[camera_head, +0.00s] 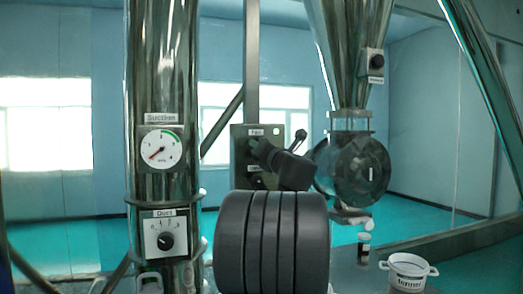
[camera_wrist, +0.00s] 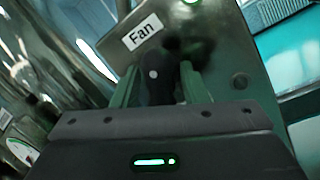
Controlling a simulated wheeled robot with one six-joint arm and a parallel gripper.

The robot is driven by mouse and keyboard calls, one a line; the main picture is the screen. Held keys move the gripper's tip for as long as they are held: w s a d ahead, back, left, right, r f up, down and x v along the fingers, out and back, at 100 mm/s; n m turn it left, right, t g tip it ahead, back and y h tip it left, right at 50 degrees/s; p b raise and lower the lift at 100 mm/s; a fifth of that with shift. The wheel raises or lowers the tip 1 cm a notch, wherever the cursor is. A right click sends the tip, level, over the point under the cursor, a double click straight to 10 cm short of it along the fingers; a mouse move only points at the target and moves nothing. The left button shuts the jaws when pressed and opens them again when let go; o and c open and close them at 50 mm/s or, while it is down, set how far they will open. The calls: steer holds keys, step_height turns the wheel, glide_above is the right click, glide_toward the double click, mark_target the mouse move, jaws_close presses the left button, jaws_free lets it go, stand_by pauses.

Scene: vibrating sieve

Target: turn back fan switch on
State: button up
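The fan switch is a black knob (camera_wrist: 160,80) with a white dot, below the "Fan" label (camera_wrist: 143,31) on a grey-green control box in the wrist view. My gripper (camera_wrist: 160,78) has its two fingers on either side of this knob. Whether the fingers press on it or stand slightly apart cannot be told. In the head view, my gripper (camera_head: 262,152) is at the front of the control box (camera_head: 239,133), and my arm hides the switch and much of the box. A bright green lamp (camera_wrist: 190,1) shows at the top edge of the wrist view.
A metal column on the left carries a "Suction" gauge (camera_head: 160,149) and a "Duct" dial (camera_head: 166,238). A metal hopper (camera_head: 345,60) above a round housing stands right of the box. A white tub (camera_head: 407,272) and a small bottle (camera_head: 364,248) stand lower right.

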steer(key=b+v, duration=0.3)
steer(key=v, duration=1.1)
steer(key=shift+b, duration=0.4)
steer(key=shift+w, duration=0.25)
steer(key=p+x, duration=0.4)
steer(key=x, duration=0.9)
steer(key=shift+w+a+r, duration=0.1)
steer(key=shift+w+a, duration=0.15)
